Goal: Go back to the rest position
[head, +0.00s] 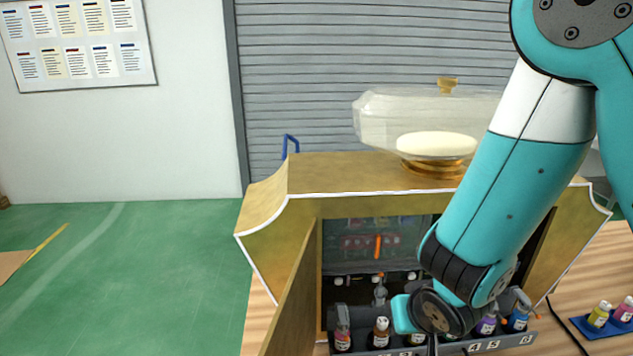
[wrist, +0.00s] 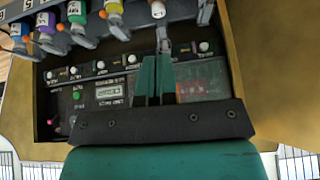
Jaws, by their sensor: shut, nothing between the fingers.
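My gripper (wrist: 157,62) shows in the wrist view with its two dark green fingers together and nothing between them. It is in front of the dark inner panel (wrist: 105,102) of the gold vending cabinet; I cannot tell whether it touches anything. In the head view my wrist and forearm hang in front of the cabinet (head: 360,178), and the fingertips are hidden. A row of perfume bottles stands along the numbered front rack, including a brown one (head: 381,333), a purple one (head: 487,325) and a blue one (head: 518,318). My arm hides part of the row.
The cabinet's door (head: 292,290) stands open at the left of the opening. A clear cover (head: 385,118) with a gold knob sits above a white disc on top. A blue tray (head: 592,329) with bottles lies on the wooden table at the right. Green floor is free at the left.

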